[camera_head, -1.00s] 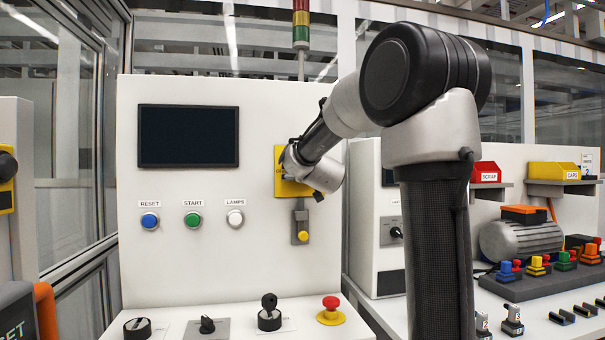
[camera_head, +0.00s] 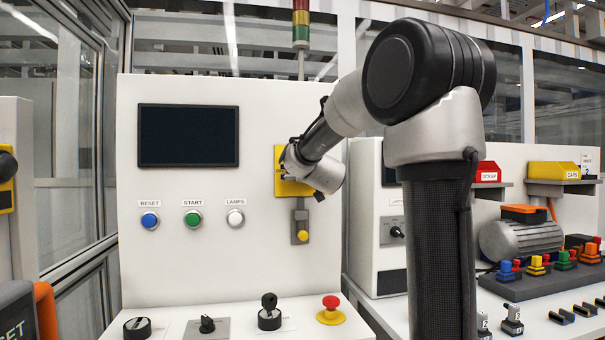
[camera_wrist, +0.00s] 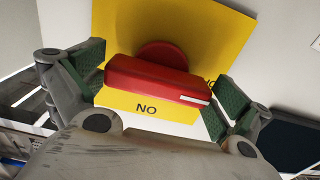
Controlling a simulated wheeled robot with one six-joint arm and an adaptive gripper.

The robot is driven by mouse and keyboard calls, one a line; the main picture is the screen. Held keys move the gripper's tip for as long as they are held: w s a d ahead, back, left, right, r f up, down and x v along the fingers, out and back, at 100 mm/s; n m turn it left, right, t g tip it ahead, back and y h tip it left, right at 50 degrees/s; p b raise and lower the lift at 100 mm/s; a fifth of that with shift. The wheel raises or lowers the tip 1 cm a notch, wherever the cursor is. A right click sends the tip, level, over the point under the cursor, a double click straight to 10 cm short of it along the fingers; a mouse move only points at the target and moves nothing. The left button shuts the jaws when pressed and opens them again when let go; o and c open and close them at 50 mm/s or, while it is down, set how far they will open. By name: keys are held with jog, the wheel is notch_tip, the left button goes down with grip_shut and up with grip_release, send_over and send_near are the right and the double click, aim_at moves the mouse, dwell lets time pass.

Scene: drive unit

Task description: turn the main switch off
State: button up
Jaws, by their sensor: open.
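The main switch shows in the wrist view as a red bar handle (camera_wrist: 157,82) on a round red hub, mounted on a yellow plate (camera_wrist: 205,35). A label reading "NO" as pictured lies below the handle, and a white mark sits at the handle's right end. My gripper (camera_wrist: 155,90) is open, with one green-padded finger at each end of the handle. The left pad looks very near the handle; whether either pad touches cannot be told. In the head view the yellow plate (camera_head: 279,160) is partly covered by my gripper (camera_head: 290,168), and the handle is hidden.
A grey bracket with a yellow knob (camera_head: 302,236) hangs just below the plate. Reset (camera_head: 150,220), start (camera_head: 193,219) and lamps (camera_head: 235,218) buttons are to the left, under a dark screen (camera_head: 188,135). A red emergency button (camera_head: 331,304) and several rotary knobs sit on the ledge below.

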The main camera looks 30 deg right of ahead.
jog(key=v, duration=1.1)
jog(key=shift+s, duration=0.25)
jog(key=shift+a, duration=0.1)
jog(key=s+a+f+n+g+y, duration=0.1)
jog(key=s+a+f+g+y, duration=0.25)
jog(key=f, duration=0.45)
jog(key=s+a+f+n+g+y, duration=0.1)
jog(key=s+a+f+g+y, duration=0.25)
jog(key=f, duration=0.45)
jog(key=s+f+g+h, duration=0.1)
jog(key=s+f+g, duration=0.2)
jog(key=s, duration=0.8)
jog(key=s+f+n+g+h, duration=0.1)
jog(key=s+f+g, duration=0.2)
jog(key=s, duration=0.8)
jog(key=shift+s+f, duration=0.4)
jog(key=shift+f, duration=0.45)
